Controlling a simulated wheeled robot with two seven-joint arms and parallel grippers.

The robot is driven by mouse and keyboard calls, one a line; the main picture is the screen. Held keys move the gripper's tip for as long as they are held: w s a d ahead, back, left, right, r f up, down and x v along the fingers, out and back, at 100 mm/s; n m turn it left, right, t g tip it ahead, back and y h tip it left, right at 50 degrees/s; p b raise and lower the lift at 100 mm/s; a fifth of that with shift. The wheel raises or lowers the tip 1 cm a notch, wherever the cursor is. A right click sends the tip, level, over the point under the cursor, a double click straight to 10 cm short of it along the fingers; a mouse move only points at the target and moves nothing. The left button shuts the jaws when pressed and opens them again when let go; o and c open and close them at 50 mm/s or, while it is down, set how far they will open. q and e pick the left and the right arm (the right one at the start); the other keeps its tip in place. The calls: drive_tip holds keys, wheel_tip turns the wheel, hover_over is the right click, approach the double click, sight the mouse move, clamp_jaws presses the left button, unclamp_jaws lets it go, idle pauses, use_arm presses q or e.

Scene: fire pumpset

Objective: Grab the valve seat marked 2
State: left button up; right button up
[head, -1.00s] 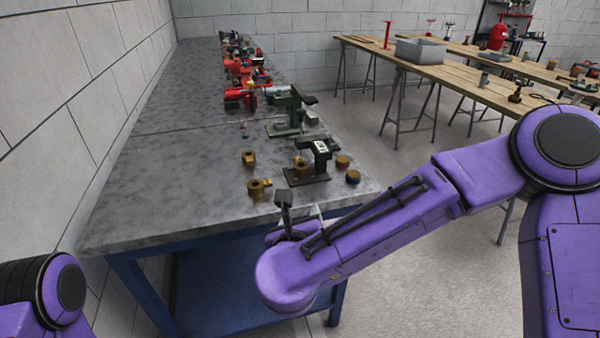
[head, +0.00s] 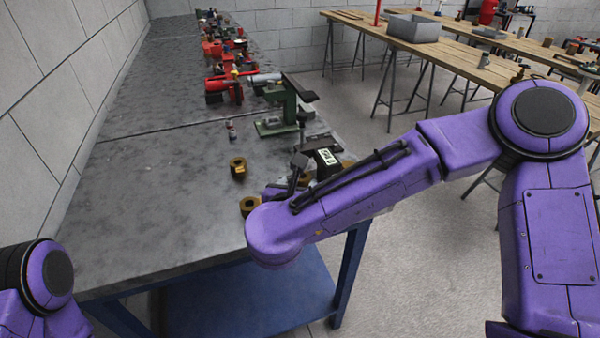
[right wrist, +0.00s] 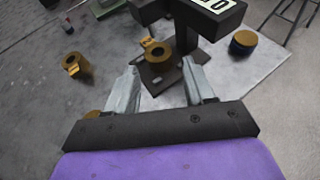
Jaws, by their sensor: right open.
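Several brass valve seats are on the bench, and no number is readable on any of them. One valve seat (head: 238,166) stands apart on the bench and also shows in the right wrist view (right wrist: 76,65). Another valve seat (head: 250,204) is partly hidden by my right arm. A brass piece (right wrist: 155,49) sits at the dark stand's base in the right wrist view, ahead of my fingers. My right gripper (right wrist: 160,72) is open, with nothing between its fingers; in the head view it is mostly hidden by the arm. My left gripper is out of view.
The dark stand (right wrist: 185,25) with a labelled head rises close ahead of my right gripper. A green fixture (head: 284,105) stands farther back. The bench's left side is clear.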

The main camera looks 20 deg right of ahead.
sight(300, 182)
drive_tip(key=x, duration=0.2)
drive_tip(key=p+x, duration=0.1)
drive_tip(key=x, duration=0.1)
drive_tip(key=f+x, duration=0.1)
drive_tip(key=x, duration=0.1)
drive_tip(key=shift+a+f, duration=0.15)
drive_tip(key=shift+a, duration=0.15)
drive_tip(key=shift+w+d+f, duration=0.2)
drive_tip(key=shift+w+d, duration=0.1)
drive_tip(key=shift+w, duration=0.05)
drive_tip(key=shift+a, duration=0.1)
clamp_jaws()
